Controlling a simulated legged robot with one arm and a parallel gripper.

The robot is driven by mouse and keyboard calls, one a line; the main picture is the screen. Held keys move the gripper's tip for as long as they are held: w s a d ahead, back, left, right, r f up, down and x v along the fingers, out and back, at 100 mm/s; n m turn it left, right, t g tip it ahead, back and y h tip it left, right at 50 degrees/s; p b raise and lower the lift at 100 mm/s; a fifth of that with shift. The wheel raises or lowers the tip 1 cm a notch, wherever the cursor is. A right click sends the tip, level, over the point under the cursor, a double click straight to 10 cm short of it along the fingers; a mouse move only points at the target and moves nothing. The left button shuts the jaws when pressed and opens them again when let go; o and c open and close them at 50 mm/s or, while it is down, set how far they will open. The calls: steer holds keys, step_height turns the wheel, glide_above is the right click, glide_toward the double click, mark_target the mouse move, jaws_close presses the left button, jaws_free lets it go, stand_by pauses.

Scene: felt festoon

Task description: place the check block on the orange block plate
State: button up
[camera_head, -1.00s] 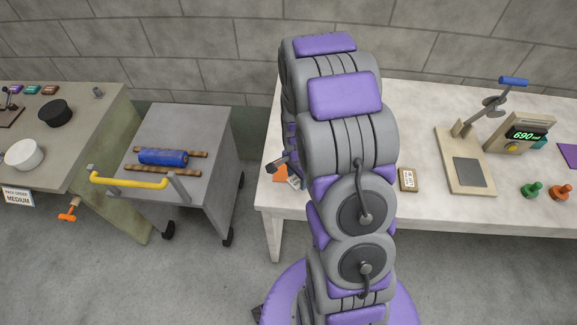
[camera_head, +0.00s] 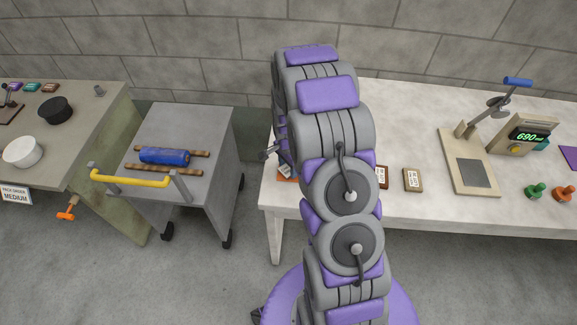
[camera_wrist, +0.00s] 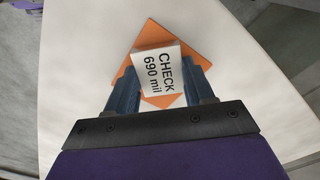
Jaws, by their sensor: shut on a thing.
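The check block (camera_wrist: 157,66) is a small white block marked "CHECK 690 mil", seen in the wrist view between my two fingers. My gripper (camera_wrist: 162,78) is shut on it. The orange block plate (camera_wrist: 150,36) is a flat orange square, turned like a diamond, lying on the white table behind and below the block. Whether the block touches the plate or hangs just above it cannot be told. In the head view, a sliver of the orange plate (camera_head: 284,178) shows at the table's left end. My arm hides most of the gripper and the block there.
The white table (camera_head: 340,205) bears tan labelled pieces (camera_head: 412,180), a gauge stand reading 690 (camera_head: 524,135), and green (camera_head: 536,190) and orange (camera_head: 564,193) knobbed pieces. A grey cart (camera_head: 200,120) with a blue roll (camera_head: 164,156) stands left, apart from the table.

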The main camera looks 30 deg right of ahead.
steer(key=shift+d+f, duration=0.1)
steer(key=shift+d, duration=0.7)
steer(key=o, duration=1)
steer(key=shift+d, duration=0.55)
steer(key=shift+o, duration=0.9)
steer(key=shift+a, duration=1.15)
steer(key=r, duration=0.1)
steer(key=d+r, duration=0.1)
steer(key=r, duration=0.1)
steer(key=d+r+p, duration=0.1)
steer(key=r, duration=0.1)
steer(key=shift+r, duration=0.2)
steer(key=s+a+r+n, duration=0.3)
steer(key=s+r, duration=0.1)
steer(key=r, duration=0.4)
steer(key=s+a+r+n, duration=0.2)
steer(key=s+a+r, duration=0.25)
steer(key=r, duration=0.45)
steer(key=s+a+r+n, duration=0.2)
steer(key=s+n, duration=0.1)
steer(key=s, duration=0.5)
steer(key=s+a+r+n+g, duration=0.1)
steer(key=s+a+r+n, duration=0.2)
steer(key=s, duration=0.4)
steer(key=s+a+r+n, duration=0.3)
steer(key=s+n, duration=0.1)
steer(key=s, duration=0.4)
steer(key=shift+s+n+g+p, duration=0.35)
steer(key=shift+n+g+p, duration=0.05)
